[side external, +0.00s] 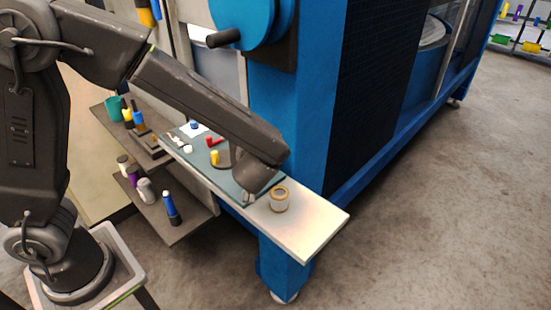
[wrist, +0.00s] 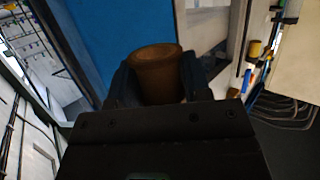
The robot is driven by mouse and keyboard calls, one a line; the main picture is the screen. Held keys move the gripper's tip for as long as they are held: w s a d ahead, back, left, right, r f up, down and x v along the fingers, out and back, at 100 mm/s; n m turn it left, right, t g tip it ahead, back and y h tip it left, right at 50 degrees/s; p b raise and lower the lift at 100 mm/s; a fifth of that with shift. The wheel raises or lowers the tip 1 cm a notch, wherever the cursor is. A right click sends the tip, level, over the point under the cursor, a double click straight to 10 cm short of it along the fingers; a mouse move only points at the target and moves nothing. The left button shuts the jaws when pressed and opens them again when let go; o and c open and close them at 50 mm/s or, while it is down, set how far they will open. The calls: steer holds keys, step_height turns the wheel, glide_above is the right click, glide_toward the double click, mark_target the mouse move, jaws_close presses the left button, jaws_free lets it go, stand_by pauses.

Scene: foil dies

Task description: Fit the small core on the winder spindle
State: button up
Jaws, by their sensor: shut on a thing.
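In the wrist view, a brown hollow core (wrist: 155,72) sits between the two dark fingers of my gripper (wrist: 156,85). The fingers are shut on its sides, with its rim at the top. In the side view, my gripper (side external: 250,190) is low over the bench shelf, partly hidden by my arm. A tan-rimmed ring-like core (side external: 279,199) shows just right of it; I cannot tell if this is the held one. A dark stub (side external: 222,39) sticks out from a blue disc (side external: 240,12) on the machine; I cannot tell if it is the winder spindle.
The pale shelf (side external: 315,222) is bare at its right end. A grey-green mat (side external: 236,180) carries small coloured items. Lower shelves (side external: 185,222) at left hold bottles and tools. The blue machine (side external: 300,110) stands close behind. Open floor (side external: 430,210) lies right.

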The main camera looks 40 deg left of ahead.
steer(key=a, duration=0.1)
steer(key=a+r, duration=0.1)
steer(key=a, duration=0.1)
steer(key=shift+r, duration=0.1)
steer(key=shift+f, duration=2.9)
steer(key=shift+f, duration=1.3)
steer(key=shift+r, duration=1)
steer(key=shift+f, duration=1.2)
stand_by(0.5)
steer(key=o, duration=1.1)
steer(key=shift+c, duration=0.2)
steer(key=shift+d, duration=0.1)
